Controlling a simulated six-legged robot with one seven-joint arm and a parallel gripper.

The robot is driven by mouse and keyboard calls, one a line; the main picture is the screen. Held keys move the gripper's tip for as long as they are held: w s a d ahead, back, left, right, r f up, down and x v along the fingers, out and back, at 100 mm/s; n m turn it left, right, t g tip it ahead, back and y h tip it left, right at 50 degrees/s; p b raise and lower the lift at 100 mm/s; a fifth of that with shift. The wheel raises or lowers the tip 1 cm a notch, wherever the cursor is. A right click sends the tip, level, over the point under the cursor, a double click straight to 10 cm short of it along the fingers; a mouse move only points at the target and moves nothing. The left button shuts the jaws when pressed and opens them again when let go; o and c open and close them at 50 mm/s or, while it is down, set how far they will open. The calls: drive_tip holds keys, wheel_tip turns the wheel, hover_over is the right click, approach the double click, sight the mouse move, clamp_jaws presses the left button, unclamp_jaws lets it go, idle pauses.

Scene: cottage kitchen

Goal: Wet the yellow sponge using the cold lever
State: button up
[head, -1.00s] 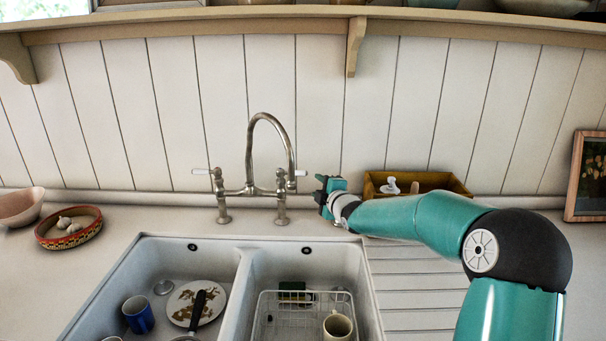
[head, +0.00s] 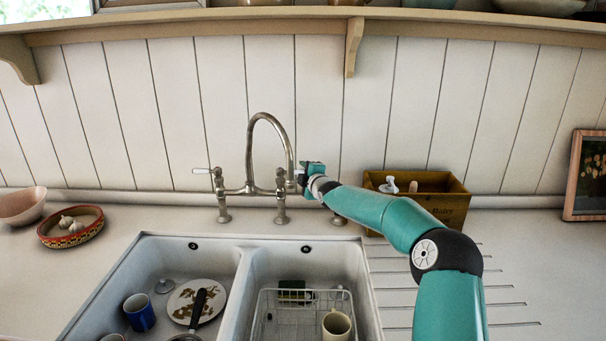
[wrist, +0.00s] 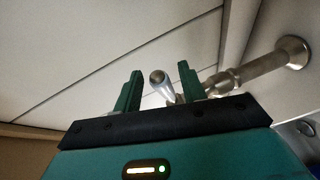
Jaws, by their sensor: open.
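A bridge tap (head: 252,187) with a tall curved spout stands behind the double sink. Its left lever (head: 201,171) has a white handle and points left. My gripper (head: 305,178) is at the tap's right lever and mostly hides it in the head view. In the wrist view my gripper (wrist: 160,70) is open, and the right lever (wrist: 164,87) stands between the two green fingers, not clamped. No clearly yellow sponge shows; a small dark green block (head: 291,289), possibly the sponge, is at the wire rack in the right basin. I see no water running.
The wire rack (head: 270,300) holds a cream mug (head: 337,326). The left basin holds a blue mug (head: 139,313), a soiled plate (head: 182,300) and a dark-handled pan. A wooden box (head: 445,202) stands right of the tap, behind my arm. A patterned bowl (head: 58,238) is far left.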

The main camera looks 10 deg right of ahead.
drive_tip(key=shift+w+f, duration=0.15)
drive_tip(key=shift+w, duration=0.15)
